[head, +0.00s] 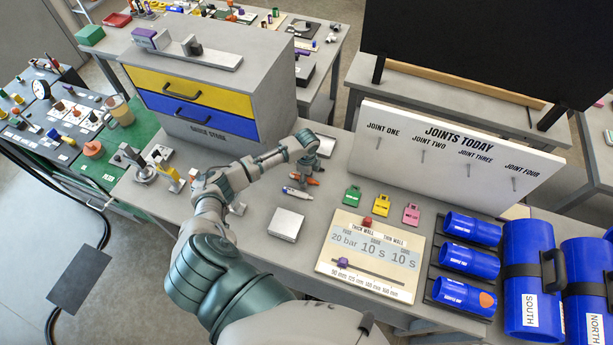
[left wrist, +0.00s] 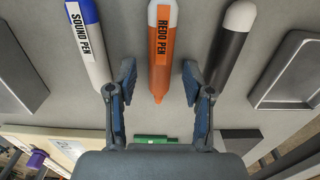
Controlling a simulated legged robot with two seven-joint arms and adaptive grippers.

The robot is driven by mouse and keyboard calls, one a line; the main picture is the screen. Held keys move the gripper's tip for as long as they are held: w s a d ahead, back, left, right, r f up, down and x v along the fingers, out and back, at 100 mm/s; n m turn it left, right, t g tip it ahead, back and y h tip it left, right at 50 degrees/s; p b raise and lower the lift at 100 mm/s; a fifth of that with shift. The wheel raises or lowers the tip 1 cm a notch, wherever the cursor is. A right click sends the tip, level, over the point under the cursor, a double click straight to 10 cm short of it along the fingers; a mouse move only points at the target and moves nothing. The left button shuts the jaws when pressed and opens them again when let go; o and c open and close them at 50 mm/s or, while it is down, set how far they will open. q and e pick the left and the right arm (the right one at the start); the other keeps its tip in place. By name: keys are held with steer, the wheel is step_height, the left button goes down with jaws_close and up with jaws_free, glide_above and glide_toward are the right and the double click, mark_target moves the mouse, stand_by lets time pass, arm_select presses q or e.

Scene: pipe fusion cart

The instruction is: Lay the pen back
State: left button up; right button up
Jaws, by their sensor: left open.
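The orange redo pen (left wrist: 160,45) lies on the grey bench top between the open fingers of my left gripper (left wrist: 160,78) in the left wrist view; I cannot tell whether they touch it. The sound pen (left wrist: 88,42), white with a blue end, lies to its left, and a black and white pen (left wrist: 232,45) to its right. In the head view my left gripper (head: 304,172) is low over the bench, partly hiding the pens. The sound pen (head: 297,192) and part of the orange pen (head: 314,182) show beside it. My right gripper is out of view.
A pale square tray (head: 286,225) and another tray (head: 322,145) flank the pens. Green, yellow and pink tags (head: 382,202) lie to the right, before the joints board (head: 455,150). A settings panel (head: 350,285) and blue cylinders (head: 466,260) are at right. A drawer unit (head: 255,90) stands behind.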

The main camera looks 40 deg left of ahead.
arm_select(q)
steer(key=shift+f+b, duration=0.15)
steer(key=shift+b, duration=0.25)
step_height(320, 180, up, 18)
steer(key=b, duration=0.1)
steer(key=shift+s+f+b, duration=0.2)
steer(key=shift+f+b, duration=0.05)
steer(key=shift+b, duration=0.05)
steer(key=shift+f, duration=0.1)
